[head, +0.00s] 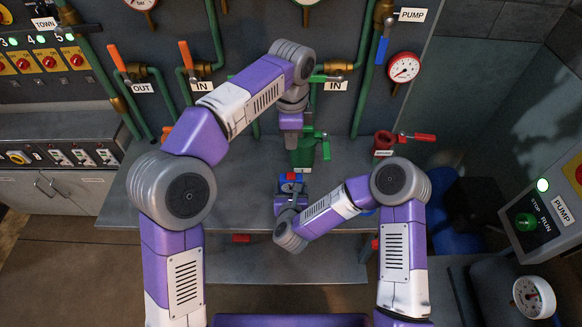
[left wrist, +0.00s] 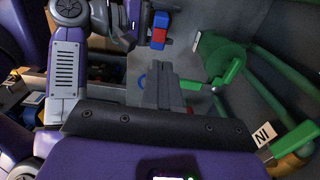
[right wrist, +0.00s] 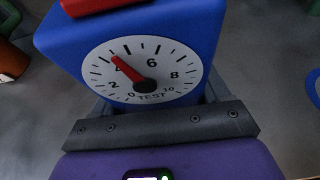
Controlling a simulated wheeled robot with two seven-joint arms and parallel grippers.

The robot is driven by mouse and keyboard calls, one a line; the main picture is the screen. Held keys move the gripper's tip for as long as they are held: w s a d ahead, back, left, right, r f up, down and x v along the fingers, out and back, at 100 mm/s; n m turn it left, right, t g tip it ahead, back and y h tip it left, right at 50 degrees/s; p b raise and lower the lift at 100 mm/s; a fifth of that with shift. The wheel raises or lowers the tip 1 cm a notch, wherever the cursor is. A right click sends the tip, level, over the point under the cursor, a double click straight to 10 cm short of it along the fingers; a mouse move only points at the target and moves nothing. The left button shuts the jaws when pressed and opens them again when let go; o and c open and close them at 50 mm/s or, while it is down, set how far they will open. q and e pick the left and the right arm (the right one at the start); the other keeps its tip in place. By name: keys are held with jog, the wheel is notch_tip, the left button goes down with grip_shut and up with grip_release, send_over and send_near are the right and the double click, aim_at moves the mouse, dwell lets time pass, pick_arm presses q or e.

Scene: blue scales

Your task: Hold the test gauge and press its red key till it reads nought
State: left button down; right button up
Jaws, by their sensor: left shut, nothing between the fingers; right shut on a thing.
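The test gauge (right wrist: 160,30) is a blue box with a white dial marked TEST; its red needle points at about 4. Its red key (right wrist: 88,5) is cut off at the top of the right wrist view. The gauge is small in the head view (head: 292,177) and also shows in the left wrist view (left wrist: 161,20). My right gripper (head: 291,198) is shut on the gauge and holds it over the bench.
A green flanged pipe stub (head: 303,155) stands behind the gauge, with a red one (head: 384,142) to its right. The grey bench (head: 240,200) is clear left of the gauge. Green pipes and valve handles line the back wall. A blue ring (right wrist: 314,88) lies at the right.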

aim_at(290, 176)
pick_arm(q)
notch_tip(290, 176, down, 12)
jog(key=shift+r, duration=0.1)
dwell(0.4)
jog(key=shift+s+a+f, duration=0.15)
jog(key=shift+f, duration=0.95)
pick_arm(e)
jog(key=shift+s+r, duration=0.1)
pick_arm(q)
notch_tip(290, 176, up, 15)
jog(key=shift+r, duration=0.15)
pick_arm(e)
jog(key=o, duration=1.3)
pick_arm(q)
jog(key=shift+d, duration=0.2)
pick_arm(e)
jog(key=v, duration=1.1)
jog(key=shift+s, duration=0.35)
